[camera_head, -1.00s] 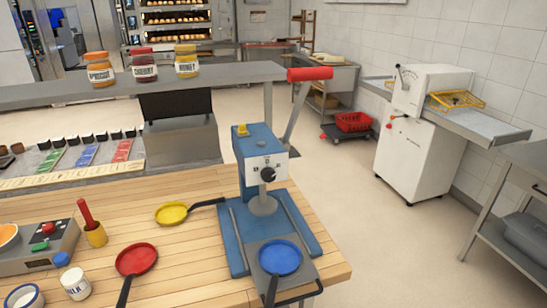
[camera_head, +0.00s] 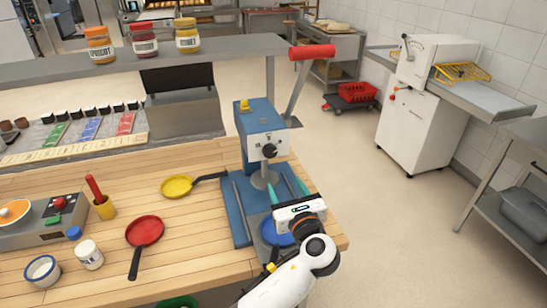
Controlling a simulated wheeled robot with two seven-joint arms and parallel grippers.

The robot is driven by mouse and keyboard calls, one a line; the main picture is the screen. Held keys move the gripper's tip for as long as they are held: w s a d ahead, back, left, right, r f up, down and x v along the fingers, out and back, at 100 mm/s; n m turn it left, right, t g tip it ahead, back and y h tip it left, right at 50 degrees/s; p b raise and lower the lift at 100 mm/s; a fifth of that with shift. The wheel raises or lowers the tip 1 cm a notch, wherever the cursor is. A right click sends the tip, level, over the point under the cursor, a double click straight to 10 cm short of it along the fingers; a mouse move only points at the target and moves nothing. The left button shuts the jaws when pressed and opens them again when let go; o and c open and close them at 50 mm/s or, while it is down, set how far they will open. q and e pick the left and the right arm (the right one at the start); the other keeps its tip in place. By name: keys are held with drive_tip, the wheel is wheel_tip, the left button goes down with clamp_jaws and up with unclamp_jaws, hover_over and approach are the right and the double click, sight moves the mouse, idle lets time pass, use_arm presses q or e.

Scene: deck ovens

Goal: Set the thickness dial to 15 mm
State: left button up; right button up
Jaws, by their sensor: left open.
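The blue press (camera_head: 258,118) stands near the right end of the wooden table. Its white front plate carries a black dial knob (camera_head: 268,151); the marks on the plate are too small to read. My left gripper (camera_head: 291,190) is open and empty, below and a little to the right of the knob, apart from it. Its teal fingers point up and away from me, beside the press's column. The gripper body partly hides the blue pan (camera_head: 270,232) on the press's base. My right gripper is out of view.
A lever with a red handle (camera_head: 312,52) rises at the press's right. A yellow pan (camera_head: 176,186) and a red pan (camera_head: 145,231) lie left of the press. A shelf with jars (camera_head: 188,38) runs behind it. A white machine (camera_head: 425,105) stands farther right.

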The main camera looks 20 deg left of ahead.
sight(272, 154)
use_arm(q)
drive_tip(key=shift+m, duration=0.3)
drive_tip(key=p+x, duration=0.1)
drive_tip(key=x, duration=0.7)
drive_tip(key=r+p+x, duration=0.1)
drive_tip(key=x, duration=0.3)
drive_tip(key=shift+w+d+p, duration=0.1)
drive_tip(key=shift+p, duration=0.25)
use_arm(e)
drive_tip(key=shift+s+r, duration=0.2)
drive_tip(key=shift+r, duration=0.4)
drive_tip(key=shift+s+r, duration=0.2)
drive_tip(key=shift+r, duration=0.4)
use_arm(q)
drive_tip(key=c, duration=1)
